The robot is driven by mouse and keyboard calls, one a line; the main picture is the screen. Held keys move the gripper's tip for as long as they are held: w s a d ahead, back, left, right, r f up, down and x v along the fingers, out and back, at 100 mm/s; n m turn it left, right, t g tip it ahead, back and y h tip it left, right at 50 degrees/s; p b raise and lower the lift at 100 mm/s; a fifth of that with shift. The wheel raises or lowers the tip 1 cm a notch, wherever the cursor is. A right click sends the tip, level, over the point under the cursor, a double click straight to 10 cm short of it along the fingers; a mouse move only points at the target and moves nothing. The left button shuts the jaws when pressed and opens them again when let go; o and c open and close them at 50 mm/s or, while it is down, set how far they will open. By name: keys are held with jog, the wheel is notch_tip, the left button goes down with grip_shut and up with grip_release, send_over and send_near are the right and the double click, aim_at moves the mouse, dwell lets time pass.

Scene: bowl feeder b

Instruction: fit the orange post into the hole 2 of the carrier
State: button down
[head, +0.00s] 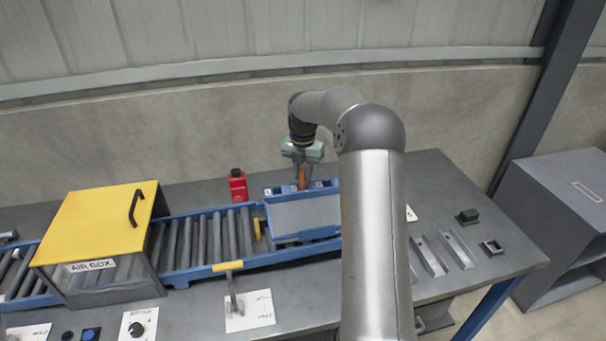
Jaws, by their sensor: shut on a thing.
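My gripper (301,167) points down over the back edge of the blue carrier and is shut on the orange post (302,179). The post looks upright. Its lower end is at the carrier's back strip, and I cannot tell whether it sits in a hole or just above it. The carrier (276,191) rests on the roller conveyor, with a grey plate (306,214) on its front part. Small pale labels show along its back strip, too small to read. My arm hides the carrier's right end.
A red bottle (237,186) stands behind the conveyor, left of the carrier. A yellow-topped box (98,222) marked AIR BOX covers the conveyor at left. A yellow-handled lever (229,267) stands in front. Metal channels (443,252) and a dark green block (468,216) lie at right.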

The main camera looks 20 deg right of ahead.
jog(key=shift+f, duration=0.8)
jog(key=c, duration=1.3)
grip_release()
jog(key=shift+o, duration=0.2)
